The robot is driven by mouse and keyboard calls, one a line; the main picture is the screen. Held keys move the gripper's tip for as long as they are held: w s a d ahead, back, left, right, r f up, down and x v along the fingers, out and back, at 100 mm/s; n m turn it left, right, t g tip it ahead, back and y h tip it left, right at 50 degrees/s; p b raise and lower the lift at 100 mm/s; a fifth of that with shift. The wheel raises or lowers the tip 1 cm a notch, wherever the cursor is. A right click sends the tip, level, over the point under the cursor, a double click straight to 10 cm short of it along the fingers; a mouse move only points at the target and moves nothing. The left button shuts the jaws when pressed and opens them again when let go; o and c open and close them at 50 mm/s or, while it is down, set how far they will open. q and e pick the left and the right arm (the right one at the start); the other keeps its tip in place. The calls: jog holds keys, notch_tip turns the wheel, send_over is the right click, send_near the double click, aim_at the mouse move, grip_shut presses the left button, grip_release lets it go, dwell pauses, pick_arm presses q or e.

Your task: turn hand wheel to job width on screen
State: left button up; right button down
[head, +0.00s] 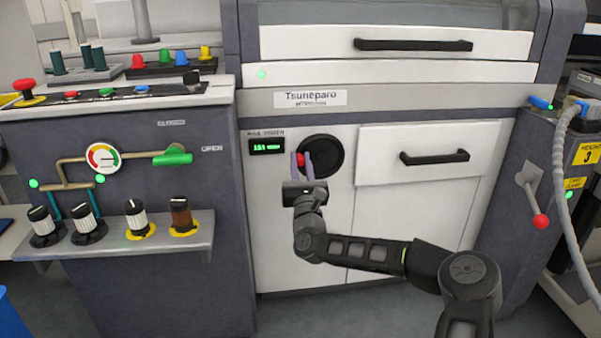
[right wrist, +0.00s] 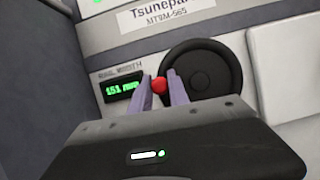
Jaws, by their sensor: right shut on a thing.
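The black round hand wheel (head: 326,156) is set in the white front panel of the machine. Its red knob (head: 300,160) sits at the wheel's left side. My right gripper (head: 303,163) is shut on the red knob, one finger on each side. In the right wrist view the wheel (right wrist: 207,70) lies right of the red knob (right wrist: 159,85). The small width screen (head: 267,147) is left of the wheel and shows green digits. In the right wrist view the screen (right wrist: 122,87) seems to read 151 mm. My left gripper is not in view.
A drawer with a black handle (head: 434,157) is right of the wheel. A ledge with several knobs (head: 140,228) juts out at the left. A lever with a red ball (head: 540,221) and a grey hose (head: 561,170) are at the right.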

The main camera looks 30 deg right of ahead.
jog(key=shift+d+r+m+h, duration=0.1)
jog(key=shift+r+m+h, duration=0.25)
jog(key=shift+m, duration=0.55)
jog(key=shift+h, duration=0.25)
jog(key=c, duration=1.3)
grip_release()
jog(key=shift+o, duration=0.2)
jog(key=p+v, duration=0.1)
jog(key=v, duration=0.6)
jog(key=shift+s, duration=0.4)
jog(key=shift+f, duration=0.1)
